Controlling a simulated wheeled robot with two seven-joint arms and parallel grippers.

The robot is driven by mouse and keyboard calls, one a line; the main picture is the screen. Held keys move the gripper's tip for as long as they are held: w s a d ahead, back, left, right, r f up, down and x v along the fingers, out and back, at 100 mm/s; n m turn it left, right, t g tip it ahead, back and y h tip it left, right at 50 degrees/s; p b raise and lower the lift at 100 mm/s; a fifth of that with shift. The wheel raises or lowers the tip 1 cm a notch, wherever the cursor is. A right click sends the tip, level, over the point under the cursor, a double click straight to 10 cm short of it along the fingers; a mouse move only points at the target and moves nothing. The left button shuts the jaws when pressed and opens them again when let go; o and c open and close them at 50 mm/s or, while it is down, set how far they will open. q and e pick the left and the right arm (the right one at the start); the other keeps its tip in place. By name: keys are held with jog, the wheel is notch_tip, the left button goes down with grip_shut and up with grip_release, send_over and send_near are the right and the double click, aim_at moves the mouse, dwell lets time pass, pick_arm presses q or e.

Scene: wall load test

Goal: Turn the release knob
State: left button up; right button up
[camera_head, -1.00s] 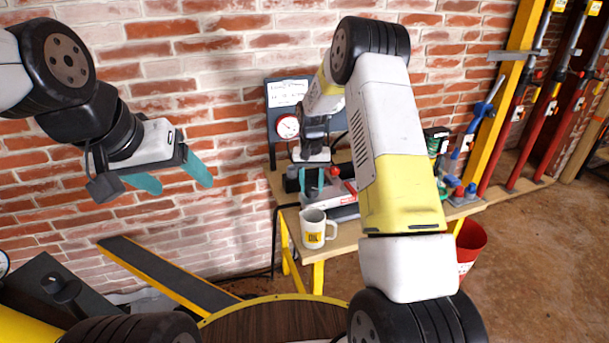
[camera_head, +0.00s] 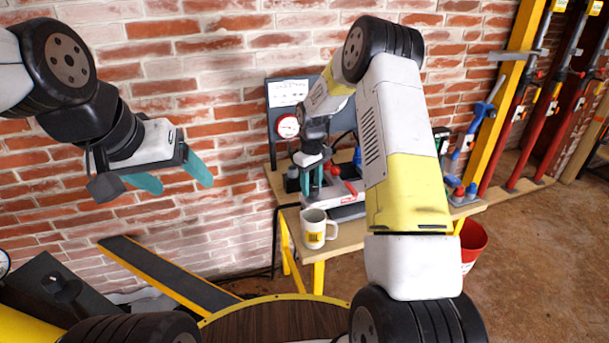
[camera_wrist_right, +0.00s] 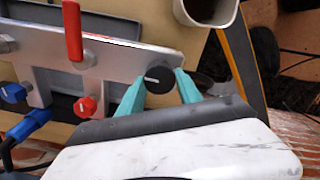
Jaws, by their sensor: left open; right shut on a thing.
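The release knob (camera_wrist_right: 159,79) is a round black knob with a white pointer line, on a light metal block (camera_wrist_right: 115,62) in the right wrist view. My right gripper (camera_wrist_right: 159,84) has its teal fingers around the knob, one on each side, shut on it. In the head view my right gripper (camera_head: 311,180) is over the bench at the left end of the block; the knob is hard to make out there. My left gripper (camera_head: 172,178) is open and empty in front of the brick wall, away from the bench.
A white mug (camera_head: 314,228) stands at the bench's front, close to my right gripper. A red lever (camera_wrist_right: 73,30), a red knob (camera_wrist_right: 86,106) and a blue knob (camera_wrist_right: 13,92) are on the block. A gauge (camera_head: 288,126) stands behind. A red bucket (camera_head: 470,243) is on the floor.

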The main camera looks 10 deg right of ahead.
aim_at(311, 187)
jog(key=shift+n, duration=0.3)
jog(key=o, duration=1.4)
jog(key=shift+c, duration=0.2)
notch_tip(311, 187, up, 7)
jog(key=shift+r, duration=0.4)
